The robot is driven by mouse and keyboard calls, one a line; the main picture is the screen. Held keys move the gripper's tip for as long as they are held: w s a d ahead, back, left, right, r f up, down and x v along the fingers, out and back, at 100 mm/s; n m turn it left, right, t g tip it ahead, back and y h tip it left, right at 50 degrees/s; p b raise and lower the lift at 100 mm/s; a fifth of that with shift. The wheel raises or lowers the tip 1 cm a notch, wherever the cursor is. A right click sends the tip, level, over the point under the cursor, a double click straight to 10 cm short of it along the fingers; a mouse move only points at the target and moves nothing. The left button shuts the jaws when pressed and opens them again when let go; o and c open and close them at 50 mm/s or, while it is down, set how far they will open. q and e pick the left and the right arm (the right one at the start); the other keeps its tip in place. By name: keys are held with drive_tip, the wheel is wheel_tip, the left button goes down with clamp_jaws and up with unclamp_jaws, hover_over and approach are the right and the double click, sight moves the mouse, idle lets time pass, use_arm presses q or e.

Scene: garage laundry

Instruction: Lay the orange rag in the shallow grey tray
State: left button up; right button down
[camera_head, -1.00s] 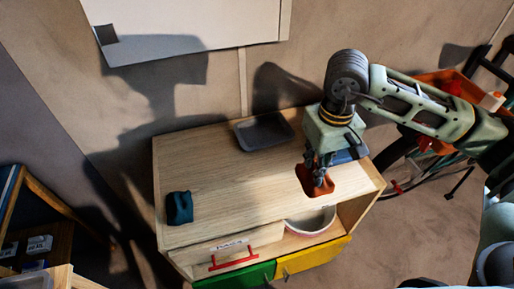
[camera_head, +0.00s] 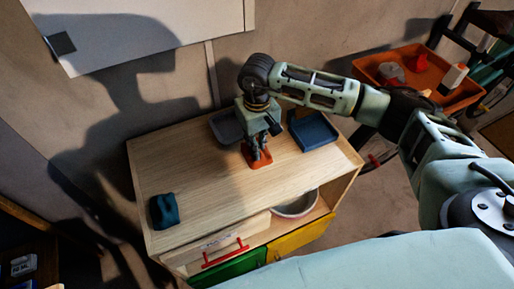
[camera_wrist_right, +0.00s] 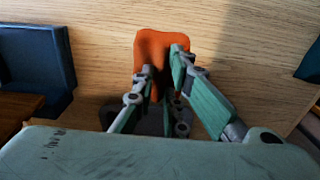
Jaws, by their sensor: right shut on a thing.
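The orange rag (camera_head: 262,161) is pinched in my right gripper (camera_head: 256,152), over the wooden cabinet top. The right wrist view shows the rag (camera_wrist_right: 155,48) between and beyond the two fingers (camera_wrist_right: 160,84). I cannot tell whether its lower edge touches the wood. The shallow grey tray (camera_head: 222,130) lies at the back of the top, just behind and left of the gripper. My gripper and arm hide part of its right side. My left gripper is not in view.
A dark blue tray (camera_head: 314,134) stands right of the gripper, also at left in the wrist view (camera_wrist_right: 38,62). A teal cloth (camera_head: 164,211) lies at the front left. The middle of the cabinet top (camera_head: 205,180) is clear. An orange crate (camera_head: 391,72) stands behind right.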

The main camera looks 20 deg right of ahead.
drive_tip(key=shift+f, duration=0.35)
wheel_tip(320, 180, down, 2)
drive_tip(key=shift+f+p, duration=0.2)
drive_tip(key=shift+p, duration=0.55)
drive_tip(key=shift+f, duration=0.35)
drive_tip(key=shift+f+b, duration=0.25)
drive_tip(key=shift+b, duration=0.05)
drive_tip(key=c, duration=1.8)
unclamp_jaws()
use_arm(q)
drive_tip(key=shift+s+r, duration=0.5)
use_arm(e)
drive_tip(key=shift+o, duration=0.2)
use_arm(q)
drive_tip(key=shift+r, duration=0.1)
use_arm(e)
drive_tip(key=shift+r, duration=0.1)
